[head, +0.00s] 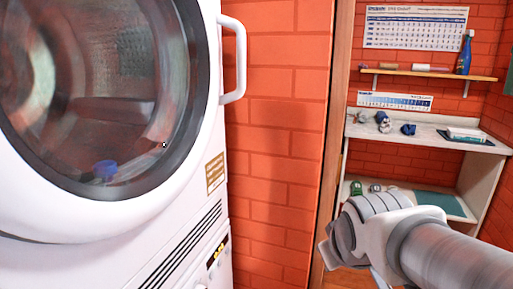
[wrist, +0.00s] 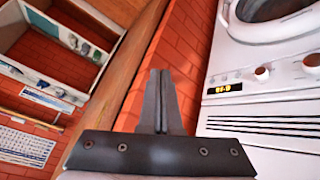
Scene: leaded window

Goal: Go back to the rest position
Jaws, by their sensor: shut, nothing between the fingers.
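My gripper shows in the wrist view (wrist: 160,75) with its two dark fingers together and nothing between them. It points along the red brick wall, clear of any object. In the head view my arm reaches in from the lower right and the gripper end (head: 328,250) is partly hidden by the wrist. A white front-loading machine (head: 130,225) fills the left side of the head view, with its round glass door (head: 100,70) shut. A blue item (head: 105,170) shows behind the glass. The machine's panel (wrist: 265,85) is at the right in the wrist view.
A red brick wall (head: 275,120) stands between the machine and a wooden post (head: 335,100). Beyond, a white shelf unit (head: 440,137) holds several small items. A wall shelf (head: 430,73) above it bears a blue bottle (head: 465,55). Charts (head: 415,27) hang behind.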

